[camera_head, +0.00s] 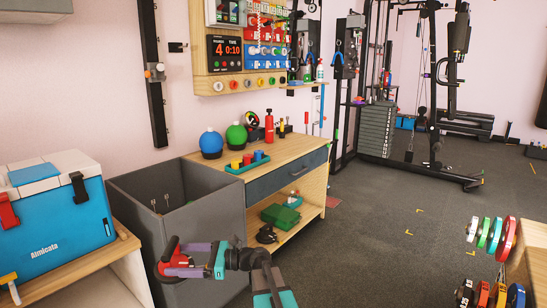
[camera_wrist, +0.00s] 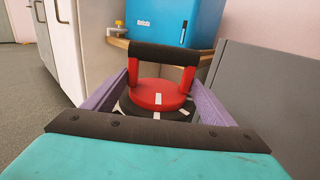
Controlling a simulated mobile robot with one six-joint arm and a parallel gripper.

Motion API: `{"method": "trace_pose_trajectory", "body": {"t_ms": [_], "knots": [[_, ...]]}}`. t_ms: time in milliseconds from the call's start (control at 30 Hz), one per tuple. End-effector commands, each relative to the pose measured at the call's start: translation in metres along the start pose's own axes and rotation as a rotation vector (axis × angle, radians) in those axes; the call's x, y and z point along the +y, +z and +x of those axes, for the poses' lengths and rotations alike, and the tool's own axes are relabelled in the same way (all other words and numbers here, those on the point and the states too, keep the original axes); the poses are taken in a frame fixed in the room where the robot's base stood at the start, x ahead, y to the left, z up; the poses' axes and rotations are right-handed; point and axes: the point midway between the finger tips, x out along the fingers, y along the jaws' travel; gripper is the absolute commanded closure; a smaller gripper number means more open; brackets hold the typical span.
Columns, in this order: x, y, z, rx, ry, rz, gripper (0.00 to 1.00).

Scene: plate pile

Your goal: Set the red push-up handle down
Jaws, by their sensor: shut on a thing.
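The red push-up handle (camera_head: 169,256) has a round red base and a black grip bar on two red posts. In the wrist view the handle (camera_wrist: 158,94) sits between the two purple fingers of my gripper (camera_wrist: 160,88), with the black bar at the far side. My gripper (camera_head: 186,260) is shut on it and holds it in the air, in front of the grey bin in the head view. A dark round part with white marks shows under the red base in the wrist view. The handle's underside is hidden.
A grey open bin (camera_head: 140,205) stands left of a wooden cabinet (camera_head: 290,151) carrying kettlebells and a tray of small weights. A blue cooler (camera_head: 70,230) is on a wooden bench at left. A weight rack (camera_head: 535,265) is at lower right. The mid-right floor is clear.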

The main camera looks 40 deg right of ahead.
Motion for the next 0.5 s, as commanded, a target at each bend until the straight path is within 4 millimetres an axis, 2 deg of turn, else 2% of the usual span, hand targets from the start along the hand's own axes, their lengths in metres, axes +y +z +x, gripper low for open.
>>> {"method": "trace_pose_trajectory", "body": {"t_ms": [33, 200, 400, 500], "knots": [[0.015, 0.008, 0.005, -0.005, 0.008, -0.002, 0.72], [0.046, 0.022, 0.016, -0.006, 0.021, -0.001, 0.72], [0.070, 0.033, 0.021, -0.007, 0.021, 0.000, 0.72], [0.076, 0.035, 0.021, -0.007, 0.017, 0.000, 0.72]]}}
